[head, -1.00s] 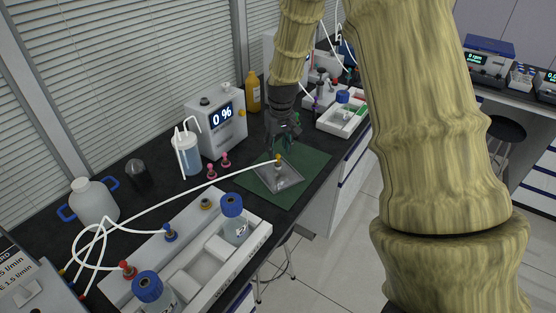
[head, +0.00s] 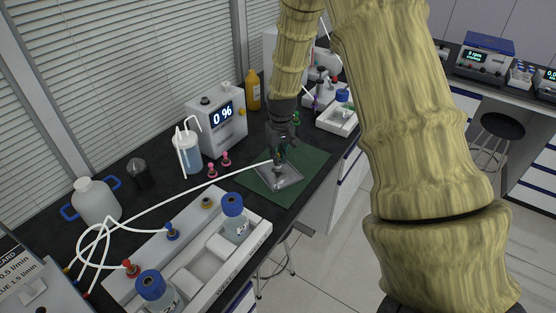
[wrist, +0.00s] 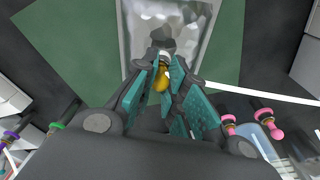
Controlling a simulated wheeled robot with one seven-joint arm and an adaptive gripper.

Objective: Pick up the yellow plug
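The yellow plug (wrist: 174,82) shows between my fingers in the wrist view, with a pale ring at its far end. It is over the grey metal tray (head: 290,180), which lies on a green mat (head: 312,162); the tray also shows in the wrist view (wrist: 195,22). My gripper (head: 279,157) points down over the tray. In the wrist view its teal-padded fingers (wrist: 167,72) run together and close around the plug from both sides. The plug is mostly hidden by the fingers in the head view. I cannot tell whether it still touches the tray.
A white tube (head: 215,183) runs left from the plug to other equipment. Pink plugs (head: 218,165), a rack with blue-capped bottles (head: 235,228) and a 0 % display unit (head: 218,122) stand left of the mat.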

